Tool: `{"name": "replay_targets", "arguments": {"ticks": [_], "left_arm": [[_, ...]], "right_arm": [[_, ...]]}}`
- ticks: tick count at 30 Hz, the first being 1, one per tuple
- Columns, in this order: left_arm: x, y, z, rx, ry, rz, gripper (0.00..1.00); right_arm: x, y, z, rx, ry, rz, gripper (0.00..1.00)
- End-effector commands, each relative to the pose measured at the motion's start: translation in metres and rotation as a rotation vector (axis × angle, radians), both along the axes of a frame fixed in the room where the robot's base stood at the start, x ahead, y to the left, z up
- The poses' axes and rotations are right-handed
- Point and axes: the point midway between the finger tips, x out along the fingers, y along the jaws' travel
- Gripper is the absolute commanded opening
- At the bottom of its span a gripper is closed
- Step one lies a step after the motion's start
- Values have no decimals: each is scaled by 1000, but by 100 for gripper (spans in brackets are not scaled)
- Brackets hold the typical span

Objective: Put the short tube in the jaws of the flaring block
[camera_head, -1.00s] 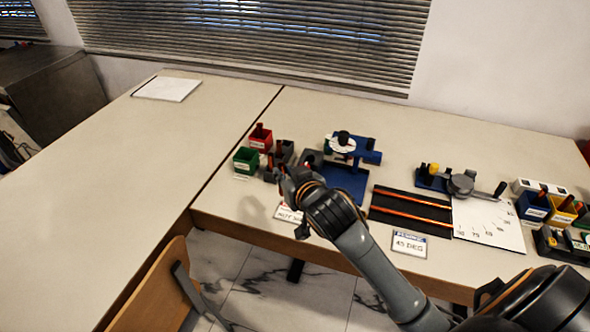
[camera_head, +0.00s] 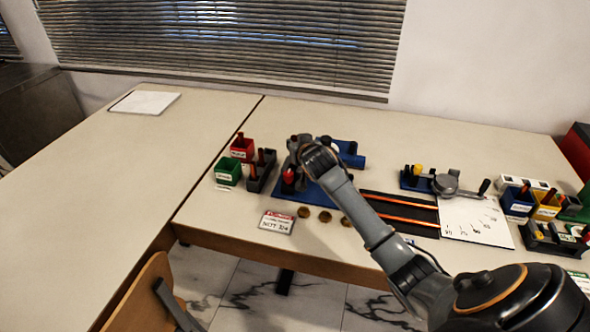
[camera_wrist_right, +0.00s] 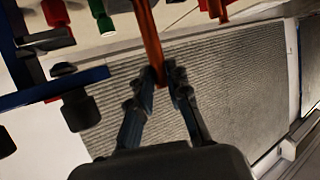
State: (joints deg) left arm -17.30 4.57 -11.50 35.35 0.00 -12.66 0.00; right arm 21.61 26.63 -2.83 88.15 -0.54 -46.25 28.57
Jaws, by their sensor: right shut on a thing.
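In the right wrist view, my right gripper (camera_wrist_right: 162,80) is shut on a copper-coloured tube (camera_wrist_right: 148,32), which extends up from between its fingertips. In the head view, my right gripper (camera_head: 298,150) is over the left part of a blue fixture (camera_head: 351,158), probably the flaring block. My gripper and arm hide much of the fixture and the tube there. A red-tipped part (camera_head: 289,176) shows just below the gripper. I cannot tell whether the tube touches the fixture's jaws. My left gripper is not in view.
Left of the fixture stand a red bin (camera_head: 242,148), a green bin (camera_head: 228,172) and a dark rack (camera_head: 261,172). Several brass discs lie in front beside a label card (camera_head: 277,222). A black mat with orange rods (camera_head: 405,202) lies right. The left table is mostly clear.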

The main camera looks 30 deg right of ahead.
Motion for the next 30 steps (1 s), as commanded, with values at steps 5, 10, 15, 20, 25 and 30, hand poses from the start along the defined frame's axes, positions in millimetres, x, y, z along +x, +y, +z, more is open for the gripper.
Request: {"name": "replay_targets", "arguments": {"ticks": [5,10,15,20,25,30], "left_arm": [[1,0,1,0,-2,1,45],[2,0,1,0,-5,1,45],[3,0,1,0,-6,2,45],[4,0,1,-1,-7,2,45],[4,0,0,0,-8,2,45],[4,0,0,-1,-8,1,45]], "right_arm": [[0,1,-23,1,-1,1,0],[-1,0,-44,1,2,0,0],[0,1,-63,1,-1,1,0],[0,1,-64,1,-2,1,0],[0,1,-66,1,-2,1,0],[0,1,-66,1,-1,1,39]]}}
